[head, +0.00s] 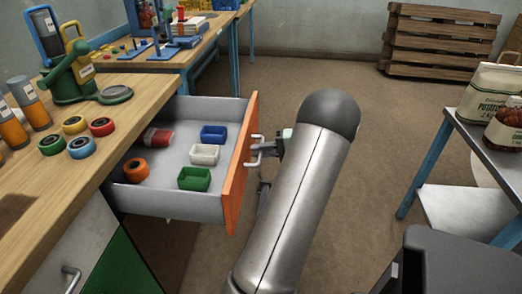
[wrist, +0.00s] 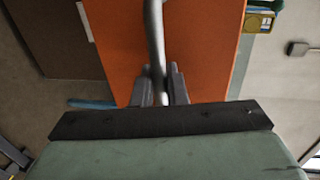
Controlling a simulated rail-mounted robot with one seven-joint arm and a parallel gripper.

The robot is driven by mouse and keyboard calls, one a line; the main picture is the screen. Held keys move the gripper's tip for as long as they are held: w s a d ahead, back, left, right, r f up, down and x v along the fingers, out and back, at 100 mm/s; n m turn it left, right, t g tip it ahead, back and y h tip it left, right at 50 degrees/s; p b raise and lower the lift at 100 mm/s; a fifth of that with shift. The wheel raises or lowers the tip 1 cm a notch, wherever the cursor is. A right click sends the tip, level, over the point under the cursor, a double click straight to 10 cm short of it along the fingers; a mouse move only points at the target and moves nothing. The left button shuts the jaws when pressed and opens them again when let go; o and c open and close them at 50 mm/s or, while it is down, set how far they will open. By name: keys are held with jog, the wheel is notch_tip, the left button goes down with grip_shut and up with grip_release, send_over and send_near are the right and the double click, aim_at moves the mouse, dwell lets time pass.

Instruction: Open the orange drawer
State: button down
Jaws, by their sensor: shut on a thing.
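The orange drawer (head: 239,170) stands pulled well out from the workbench, its grey inside showing in the head view. Its orange front fills the middle of the wrist view (wrist: 205,45). The pale bar handle (head: 257,148) is on the front's outer face. My gripper (wrist: 161,82) is shut on the handle (wrist: 154,40), which runs between its two fingers. In the head view my arm partly hides the gripper. Inside the drawer are a blue bin (head: 213,134), a white bin (head: 204,154), a green bin (head: 194,179), an orange roll (head: 136,170) and a red cylinder (head: 158,136).
A metal table (head: 470,150) with sacks stands at the right. Pallets (head: 438,45) lean at the back wall. The brown floor between is clear.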

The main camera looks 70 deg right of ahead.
jog(key=c, duration=1.6)
grip_release()
jog(key=shift+o, duration=0.2)
jog(key=p+v, duration=0.1)
jog(key=v, duration=1.6)
jog(key=shift+s, duration=0.15)
jog(key=shift+r, duration=0.15)
